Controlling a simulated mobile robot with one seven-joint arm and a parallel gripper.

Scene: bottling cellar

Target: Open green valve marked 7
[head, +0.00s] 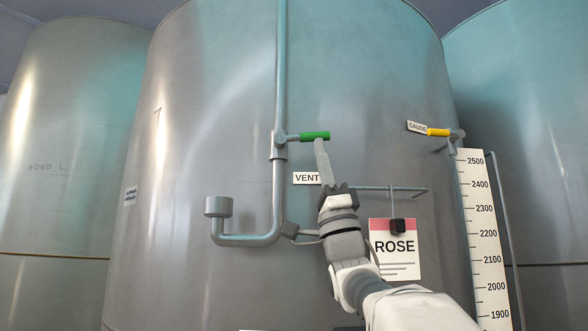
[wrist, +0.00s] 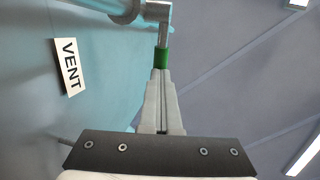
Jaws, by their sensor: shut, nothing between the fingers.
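The green valve handle (head: 315,135) points level to the right from a grey valve body (head: 279,139) on a vertical pipe, across the pipe's line. A VENT tag (head: 307,178) is on the tank below it. In the wrist view the green handle (wrist: 162,58) shows right beyond the shut fingertips (wrist: 161,74). I cannot tell whether they touch. The VENT tag (wrist: 69,66) is at the left there.
A yellow gauge valve (head: 438,132) tops a level scale (head: 483,240) at the right. A ROSE card (head: 396,262) hangs from a thin rail (head: 410,191) beside my arm. The pipe bends below to an upturned cup (head: 218,206). More tanks (head: 65,140) stand at both sides.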

